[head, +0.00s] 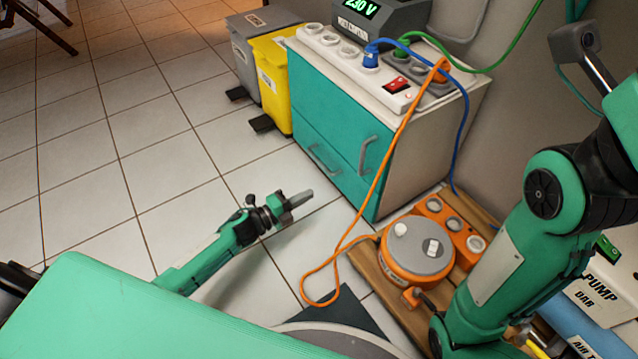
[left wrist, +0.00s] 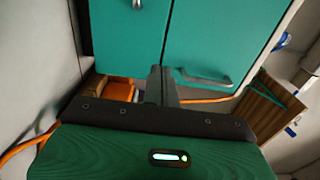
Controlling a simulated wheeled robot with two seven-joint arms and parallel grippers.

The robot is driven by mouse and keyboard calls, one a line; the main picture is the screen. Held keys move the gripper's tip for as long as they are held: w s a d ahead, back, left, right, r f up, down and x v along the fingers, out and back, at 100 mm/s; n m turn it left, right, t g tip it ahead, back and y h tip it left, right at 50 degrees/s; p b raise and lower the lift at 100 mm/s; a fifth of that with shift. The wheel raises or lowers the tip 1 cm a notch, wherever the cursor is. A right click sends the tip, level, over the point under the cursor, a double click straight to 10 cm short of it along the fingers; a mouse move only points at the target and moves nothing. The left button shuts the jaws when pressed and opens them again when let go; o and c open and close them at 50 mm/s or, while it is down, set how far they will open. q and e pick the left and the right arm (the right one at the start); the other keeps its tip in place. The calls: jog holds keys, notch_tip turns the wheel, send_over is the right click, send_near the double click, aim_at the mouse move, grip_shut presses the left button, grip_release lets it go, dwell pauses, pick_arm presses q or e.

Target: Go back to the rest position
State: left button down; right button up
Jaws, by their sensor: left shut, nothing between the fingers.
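My left arm comes in from the lower left in the head view. Its gripper (head: 300,199) is shut and empty, held out over the tiled floor in front of the teal cabinet (head: 325,148). In the left wrist view the closed grey fingers (left wrist: 162,84) stand against the cabinet doors (left wrist: 215,40), with nothing between them. My right arm rises along the right side of the head view, bent at its elbow. Its gripper does not show.
A power strip (head: 343,68) with blue, green and orange plugs tops the cabinet. An orange cable reel (head: 405,255) sits on a wooden pallet (head: 376,279), its cord looping over the floor. Yellow (head: 272,80) and grey bins stand behind. Floor at left is clear.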

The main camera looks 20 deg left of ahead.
pick_arm(q)
jog(key=shift+v, duration=0.9)
